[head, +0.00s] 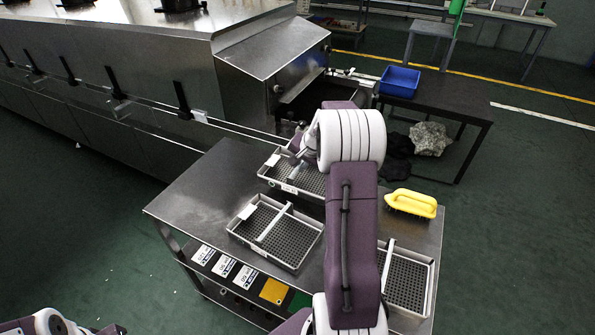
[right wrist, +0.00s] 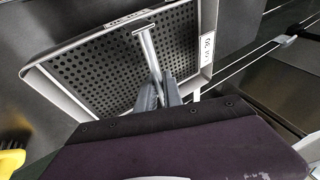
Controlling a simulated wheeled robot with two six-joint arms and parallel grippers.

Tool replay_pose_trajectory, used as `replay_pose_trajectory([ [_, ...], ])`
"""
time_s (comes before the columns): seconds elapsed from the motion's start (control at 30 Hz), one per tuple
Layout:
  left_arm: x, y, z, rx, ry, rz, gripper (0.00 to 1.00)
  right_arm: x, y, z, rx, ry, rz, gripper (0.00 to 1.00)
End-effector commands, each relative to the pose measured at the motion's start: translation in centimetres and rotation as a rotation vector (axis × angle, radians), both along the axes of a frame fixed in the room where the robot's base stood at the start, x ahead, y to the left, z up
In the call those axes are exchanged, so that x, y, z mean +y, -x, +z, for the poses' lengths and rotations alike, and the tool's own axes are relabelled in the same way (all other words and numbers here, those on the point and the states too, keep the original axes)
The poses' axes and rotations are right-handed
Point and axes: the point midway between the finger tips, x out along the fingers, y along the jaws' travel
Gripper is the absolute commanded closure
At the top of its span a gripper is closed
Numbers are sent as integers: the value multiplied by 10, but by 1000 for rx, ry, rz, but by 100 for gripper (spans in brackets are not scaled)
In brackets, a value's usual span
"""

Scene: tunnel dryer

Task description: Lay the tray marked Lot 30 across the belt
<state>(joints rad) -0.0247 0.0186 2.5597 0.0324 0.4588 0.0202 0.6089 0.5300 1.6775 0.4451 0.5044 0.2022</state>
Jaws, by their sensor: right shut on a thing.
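A grey perforated tray (head: 279,178) with a central bar and a pale label is at the back edge of the metal cart, partly hidden by my right arm. In the right wrist view the tray (right wrist: 95,65) has a rim label that seems to read Lot 30. My right gripper (head: 298,150) is shut on its bar; the jaws also show in the right wrist view (right wrist: 160,88). I cannot tell the tray's height above the cart. The belt is mostly hidden near the dryer's open end (head: 315,93). My left gripper is not in view.
Two more trays lie on the cart, one in the middle (head: 240,234) and one at right (head: 430,275). A yellow brush (head: 411,203) lies behind the right tray. A blue bin (head: 399,81) stands on a dark table (head: 455,97). The cart's left top is bare.

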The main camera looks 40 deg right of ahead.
Motion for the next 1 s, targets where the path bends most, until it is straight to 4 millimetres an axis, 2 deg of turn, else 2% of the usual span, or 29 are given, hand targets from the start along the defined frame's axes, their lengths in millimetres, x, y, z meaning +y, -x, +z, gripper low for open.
replay_pose_trajectory([
  [0.2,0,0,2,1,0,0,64,-39,36,30,-2,1,-8,100],
  [0.43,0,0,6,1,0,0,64,-68,66,55,-1,1,-5,100],
  [0.63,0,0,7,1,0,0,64,-77,75,62,0,-1,-2,100],
  [1.0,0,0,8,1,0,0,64,-75,73,64,0,0,2,100],
])
